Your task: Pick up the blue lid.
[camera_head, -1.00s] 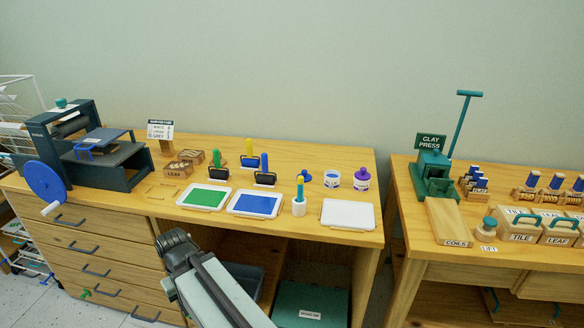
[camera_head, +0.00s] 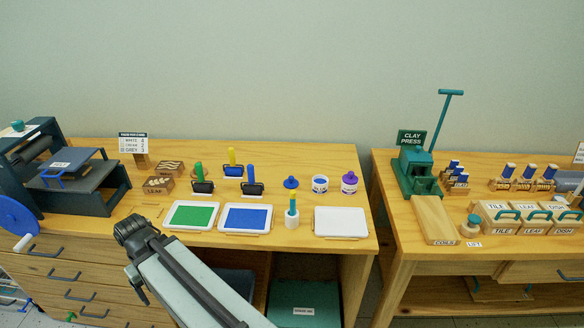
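The blue lid (camera_head: 291,183) is a small round disc with a knob on top. It lies on the wooden table (camera_head: 335,255) toward the back, left of an open white jar (camera_head: 320,184) with a blue label. My arm reaches up from the bottom of the view. Its dark end, my gripper (camera_head: 133,232), is at the table's front edge, well to the left and front of the lid and apart from it. The fingers cannot be made out clearly.
A purple-lidded jar (camera_head: 349,182) stands right of the open jar. Rollers (camera_head: 252,183) stand left of the lid. A gap separates the clay press table (camera_head: 405,222).

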